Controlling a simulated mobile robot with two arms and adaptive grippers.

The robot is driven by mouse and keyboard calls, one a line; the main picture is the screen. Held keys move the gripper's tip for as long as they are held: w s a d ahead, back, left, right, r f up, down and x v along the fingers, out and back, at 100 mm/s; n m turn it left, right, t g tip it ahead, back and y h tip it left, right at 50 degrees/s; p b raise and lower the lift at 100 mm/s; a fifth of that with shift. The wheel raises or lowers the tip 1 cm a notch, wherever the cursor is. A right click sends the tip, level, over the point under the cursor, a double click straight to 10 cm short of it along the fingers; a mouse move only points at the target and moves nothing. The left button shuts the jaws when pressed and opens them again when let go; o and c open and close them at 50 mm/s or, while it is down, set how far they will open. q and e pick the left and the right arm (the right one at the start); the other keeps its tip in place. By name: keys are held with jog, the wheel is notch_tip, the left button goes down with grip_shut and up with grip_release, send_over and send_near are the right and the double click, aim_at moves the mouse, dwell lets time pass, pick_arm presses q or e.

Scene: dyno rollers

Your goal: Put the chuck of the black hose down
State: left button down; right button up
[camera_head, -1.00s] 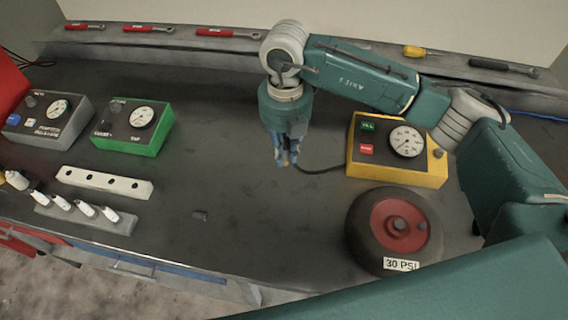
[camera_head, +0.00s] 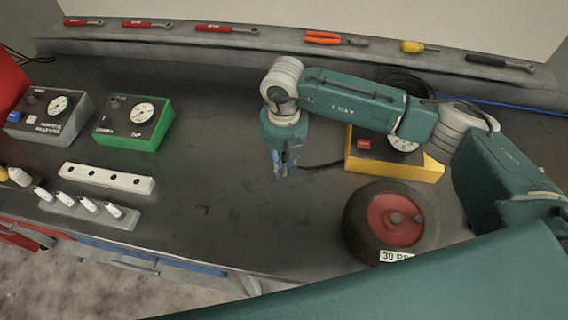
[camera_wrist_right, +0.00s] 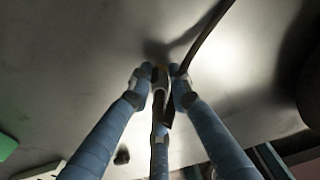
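My right gripper (camera_head: 284,174) points down above the dark bench, left of the yellow gauge box (camera_head: 425,171). In the right wrist view its blue fingers (camera_wrist_right: 158,98) close around the chuck (camera_wrist_right: 160,84), a small brass and dark piece. The black hose (camera_wrist_right: 207,32) runs up and right from the chuck in that view. In the head view the hose (camera_head: 322,166) runs from the gripper to the yellow box. The fingertips look close to the bench top; whether the chuck touches it I cannot tell. My left gripper is not in view.
A wheel with a red hub (camera_head: 398,222) lies right of the gripper. A green gauge box (camera_head: 135,124), a grey gauge box (camera_head: 50,118), a white holed block (camera_head: 106,179) and several white-tipped pieces (camera_head: 88,204) stand at the left. The bench's middle is largely clear. Tools lie on the back ledge (camera_head: 280,44).

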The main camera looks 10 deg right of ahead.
aim_at(284, 162)
jog(key=shift+o, duration=1.2)
jog(key=shift+r, duration=0.6)
notch_tip(284, 162, up, 10)
jog(key=b, duration=0.3)
jog(key=shift+r+b, duration=0.25)
jog(key=shift+b, duration=0.15)
jog(key=shift+r, duration=0.35)
